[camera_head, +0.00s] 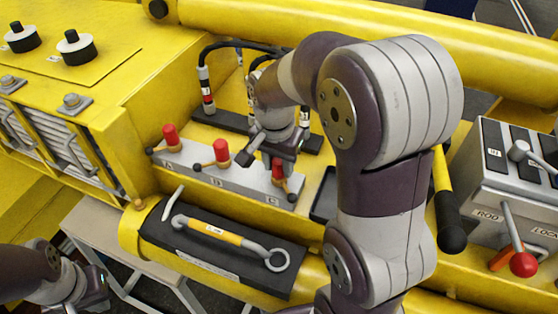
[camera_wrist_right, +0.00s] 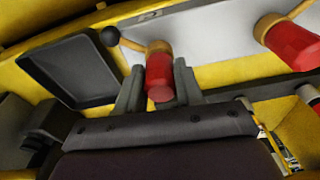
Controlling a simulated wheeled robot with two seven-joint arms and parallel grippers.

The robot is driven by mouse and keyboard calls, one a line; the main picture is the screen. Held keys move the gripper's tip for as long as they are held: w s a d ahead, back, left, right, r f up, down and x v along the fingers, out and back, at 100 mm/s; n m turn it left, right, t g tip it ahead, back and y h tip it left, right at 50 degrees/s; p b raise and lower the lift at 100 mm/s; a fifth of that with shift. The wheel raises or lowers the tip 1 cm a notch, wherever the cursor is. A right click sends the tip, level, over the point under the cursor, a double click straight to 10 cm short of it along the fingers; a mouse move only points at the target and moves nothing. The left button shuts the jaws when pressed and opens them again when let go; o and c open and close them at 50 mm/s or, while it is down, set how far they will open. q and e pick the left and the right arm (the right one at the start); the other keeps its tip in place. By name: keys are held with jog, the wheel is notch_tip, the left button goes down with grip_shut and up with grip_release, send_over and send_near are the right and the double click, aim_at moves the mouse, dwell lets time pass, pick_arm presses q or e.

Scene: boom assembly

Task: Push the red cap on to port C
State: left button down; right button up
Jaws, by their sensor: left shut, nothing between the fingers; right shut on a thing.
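The grey port block (camera_head: 225,178) carries a row of ports, and red caps stand on the left port (camera_head: 170,135) and the middle port (camera_head: 221,152). A third red cap (camera_head: 279,168) is at the right end of the row. My right gripper (camera_head: 268,162) reaches over it from above. In the right wrist view this red cap (camera_wrist_right: 159,78) sits between my shut fingers, against a brass collar with a black ball-ended lever. Whether it is fully seated I cannot tell. My left gripper (camera_head: 98,297) is low at the left, away from the block.
Behind the block are black hoses (camera_head: 207,90) in a dark strip. A black tray (camera_head: 324,196) lies right of the block. A yellow-handled tool (camera_head: 215,231) lies on a black mat in front. A lever box (camera_head: 505,190) stands at the right.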

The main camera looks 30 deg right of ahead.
jog(key=shift+f, duration=0.2)
jog(key=o, duration=1.1)
